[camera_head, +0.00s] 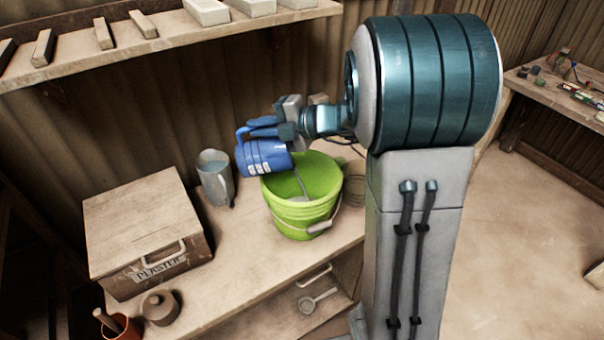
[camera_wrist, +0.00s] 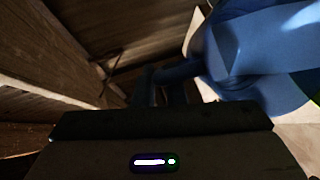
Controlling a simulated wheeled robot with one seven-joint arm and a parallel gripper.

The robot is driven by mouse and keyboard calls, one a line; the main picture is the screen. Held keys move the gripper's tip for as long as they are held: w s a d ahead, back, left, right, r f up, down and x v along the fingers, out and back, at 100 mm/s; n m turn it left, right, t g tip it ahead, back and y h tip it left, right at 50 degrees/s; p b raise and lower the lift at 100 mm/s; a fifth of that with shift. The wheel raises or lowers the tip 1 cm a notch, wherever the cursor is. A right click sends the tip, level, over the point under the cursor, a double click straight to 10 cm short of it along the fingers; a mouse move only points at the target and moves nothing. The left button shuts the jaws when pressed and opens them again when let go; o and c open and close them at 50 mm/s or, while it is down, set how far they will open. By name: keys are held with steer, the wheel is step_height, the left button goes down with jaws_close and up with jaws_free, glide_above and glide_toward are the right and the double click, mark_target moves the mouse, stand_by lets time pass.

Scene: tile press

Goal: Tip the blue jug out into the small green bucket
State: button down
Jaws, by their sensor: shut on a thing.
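The blue jug (camera_head: 264,157) is tilted in the head view, its mouth towards the right over the rim of the green bucket (camera_head: 296,222). A pale streak shows inside the bucket below the jug's mouth; I cannot tell if it is a pouring stream or something standing in the bucket. My gripper (camera_head: 268,128) is shut on the jug and holds it above the bench, at the bucket's upper left. In the wrist view the jug (camera_wrist: 255,55) fills the upper right, close to my gripper. What is inside the jug is hidden.
A grey metal jug (camera_head: 215,180) stands on the bench (camera_head: 235,250) left of the bucket. A box marked PLASTER (camera_head: 145,225) stands further left. A shelf (camera_head: 165,32) runs above.

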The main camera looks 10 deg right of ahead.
mark_target(276, 138)
steer(key=shift+d+r+y, duration=0.15)
steer(key=shift+d+y, duration=0.15)
steer(key=shift+d, duration=0.25)
steer(key=shift+s+d+r+m+t+y, duration=0.1)
steer(key=shift+d+r+m+t+y, duration=0.1)
steer(key=shift+d+y, duration=0.25)
steer(key=shift+s+d+r+m+t+y, duration=0.1)
steer(key=shift+d+r+m+t+y, duration=0.15)
steer(key=shift+d, duration=0.25)
steer(key=shift+d, duration=0.15)
